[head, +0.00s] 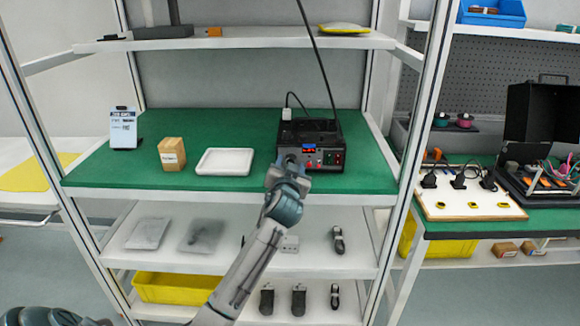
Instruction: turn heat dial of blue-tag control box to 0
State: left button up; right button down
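The black control box (334,142) stands on the green mat of the middle shelf, right of centre. A small blue tag (309,149) shows on its front. Red knobs or buttons (311,164) sit on the lower front panel; which one is the heat dial and where it points are too small to tell. My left gripper (289,160) is in front of the box's left front side and hides that part of the panel. Whether it touches the box, and whether its fingers are open or shut, I cannot tell. My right gripper is not in view.
A dark cable runs down to the box from above. Rack posts stand at both sides, with an upper shelf (240,41) overhead.

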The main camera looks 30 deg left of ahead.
pick_arm(q)
jog(key=shift+s+d, duration=0.15)
jog(key=b+v, duration=0.1)
jog(key=v, duration=0.9)
jog(key=shift+s, duration=0.25)
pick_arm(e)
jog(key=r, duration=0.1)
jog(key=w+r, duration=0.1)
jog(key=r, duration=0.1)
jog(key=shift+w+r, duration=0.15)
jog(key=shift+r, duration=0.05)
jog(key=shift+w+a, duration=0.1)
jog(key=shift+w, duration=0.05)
